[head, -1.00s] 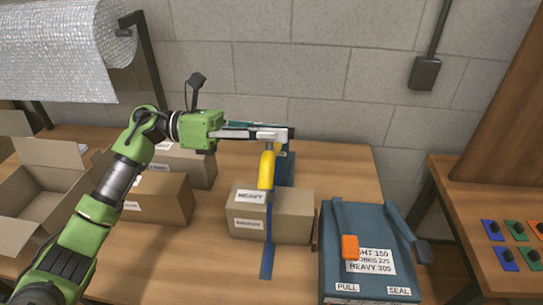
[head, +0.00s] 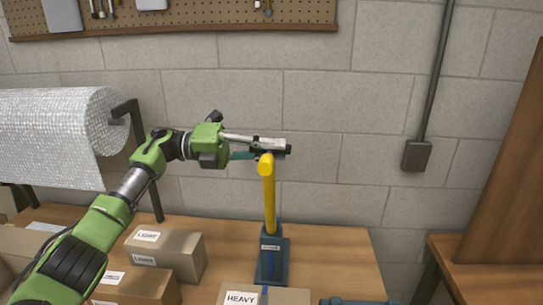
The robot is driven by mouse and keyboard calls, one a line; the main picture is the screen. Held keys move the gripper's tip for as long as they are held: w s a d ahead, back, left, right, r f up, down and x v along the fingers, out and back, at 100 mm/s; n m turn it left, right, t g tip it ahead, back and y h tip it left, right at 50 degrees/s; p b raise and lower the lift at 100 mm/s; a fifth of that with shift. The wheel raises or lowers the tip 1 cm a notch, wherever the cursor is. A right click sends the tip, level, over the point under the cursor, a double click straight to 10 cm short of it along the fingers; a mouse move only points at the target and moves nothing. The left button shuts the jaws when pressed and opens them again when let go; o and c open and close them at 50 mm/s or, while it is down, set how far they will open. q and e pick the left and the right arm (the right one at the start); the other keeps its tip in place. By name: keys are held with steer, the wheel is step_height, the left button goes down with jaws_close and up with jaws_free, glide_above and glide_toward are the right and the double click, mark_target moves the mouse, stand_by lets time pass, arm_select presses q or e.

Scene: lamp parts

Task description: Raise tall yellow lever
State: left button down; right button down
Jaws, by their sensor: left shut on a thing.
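The tall yellow lever (head: 269,199) stands nearly upright on a blue base (head: 272,259) on the workbench, with its rounded yellow end at the top. My left gripper (head: 281,149) reaches in from the left and is shut on the lever's top end. Part of the grip is hidden behind the yellow knob. My right gripper is not in view.
A box marked HEAVY (head: 264,296) sits in front of the lever base. Boxes marked LIGHT (head: 176,254) stand on the left of the bench (head: 335,253). A bubble wrap roll (head: 60,135) hangs at left. A wooden shelf unit (head: 500,190) stands at right.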

arm_select(q)
steer(key=shift+w+r+n, duration=0.15)
steer(key=shift+w+n, duration=0.15)
steer(key=shift+w, duration=0.3)
steer(key=shift+a+r, duration=0.1)
steer(key=c, duration=2.4)
jaws_free()
steer(key=o, duration=0.4)
steer(key=shift+o, duration=0.2)
steer(key=shift+w+f, duration=0.2)
steer(key=shift+s, duration=0.1)
steer(key=a, duration=1.2)
